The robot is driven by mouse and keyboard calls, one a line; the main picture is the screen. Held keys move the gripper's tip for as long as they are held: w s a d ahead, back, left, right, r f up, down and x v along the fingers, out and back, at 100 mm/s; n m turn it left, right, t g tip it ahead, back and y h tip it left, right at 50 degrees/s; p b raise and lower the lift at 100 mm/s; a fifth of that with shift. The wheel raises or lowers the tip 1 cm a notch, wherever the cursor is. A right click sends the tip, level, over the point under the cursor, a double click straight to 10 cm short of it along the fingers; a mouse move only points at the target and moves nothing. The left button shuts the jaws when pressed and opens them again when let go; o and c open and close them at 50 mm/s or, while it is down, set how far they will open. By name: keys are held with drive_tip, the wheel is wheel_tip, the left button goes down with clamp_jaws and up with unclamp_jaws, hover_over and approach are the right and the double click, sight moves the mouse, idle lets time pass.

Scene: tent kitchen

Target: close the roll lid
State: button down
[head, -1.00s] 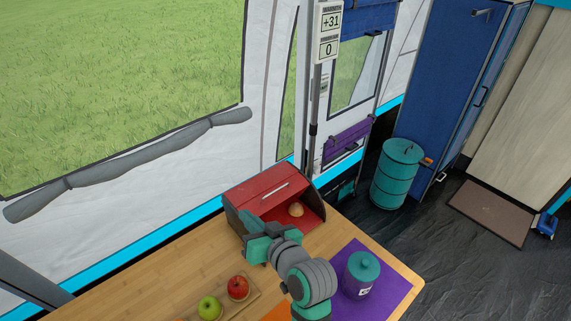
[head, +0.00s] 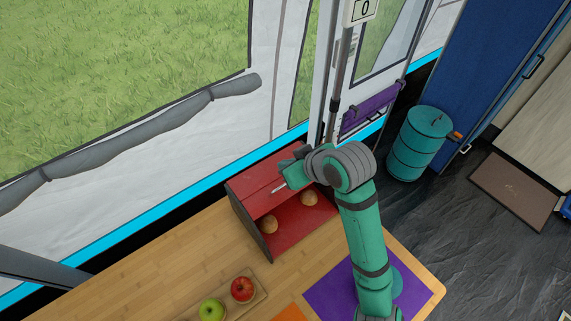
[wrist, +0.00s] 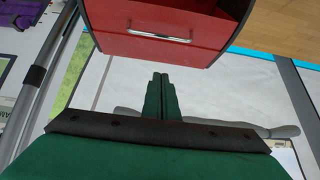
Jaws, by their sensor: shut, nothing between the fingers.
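The red bread box (head: 252,228) with dark sides stands at the table's back edge in the head view. Its roll lid (head: 262,181) is rolled up, so the front is open and two round buns (head: 269,224) show inside. A thin metal handle (head: 279,188) is on the lid. In the wrist view the lid (wrist: 120,42) and handle (wrist: 158,37) show at the top. My gripper (wrist: 160,76) is shut and empty, its tips appearing just off the lid's back edge, with the tent wall behind. In the head view my wrist hides the fingertips and the box's right part.
A board (head: 262,284) with a red apple (head: 242,289) and a green apple (head: 212,311) lies at the front left of the box. Bare table lies left of the box.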

drive_tip(key=w+f, duration=0.2)
drive_tip(key=f, duration=0.1)
drive_tip(key=w+a+f, duration=0.1)
drive_tip(key=shift+w+f, duration=0.15)
drive_tip(key=shift+f, duration=0.25)
drive_tip(key=shift+s+d+f, duration=0.35)
drive_tip(key=shift+s+d, duration=0.15)
drive_tip(key=shift+s, duration=0.2)
drive_tip(key=shift+s+d+f, duration=0.15)
drive_tip(key=shift+s+f, duration=0.05)
drive_tip(key=shift+s, duration=0.2)
drive_tip(key=shift+s+d+f, duration=0.1)
drive_tip(key=shift+s+f, duration=0.1)
drive_tip(key=shift+s, duration=0.2)
